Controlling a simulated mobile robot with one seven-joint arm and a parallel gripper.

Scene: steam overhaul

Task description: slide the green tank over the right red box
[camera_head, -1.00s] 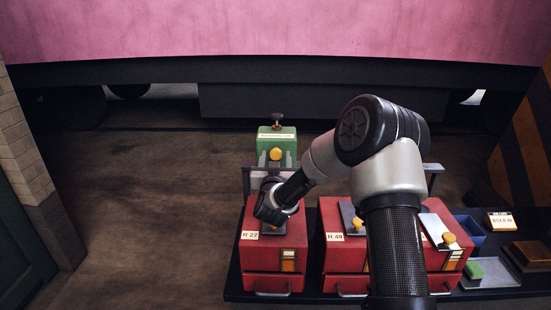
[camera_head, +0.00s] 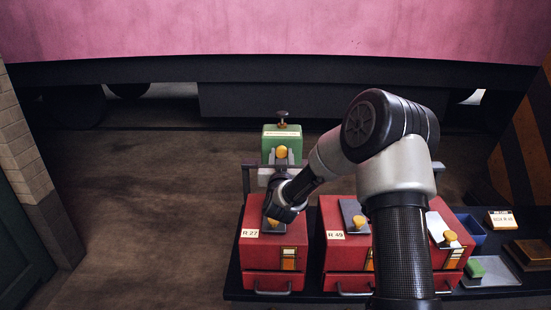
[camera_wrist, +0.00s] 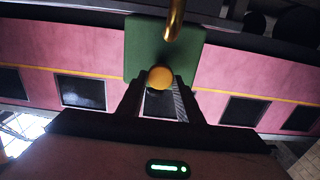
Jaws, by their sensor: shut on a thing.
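The green tank (camera_head: 282,132) has a pale label strip, a dark knob on top and a yellow knob on its near face. It is at the rail behind the left red box. My gripper (camera_head: 281,163) is shut on the tank's yellow knob; the wrist view shows the fingers (camera_wrist: 160,90) at the knob, with the green tank (camera_wrist: 145,45) beyond. The left red box (camera_head: 257,262), marked R 27, is below my gripper. The right red box (camera_head: 463,256) is at the right end, its left part hidden by my arm.
A dark rail (camera_head: 250,166) runs behind the boxes. Between the outer boxes is a red box (camera_head: 333,258) marked R 49.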

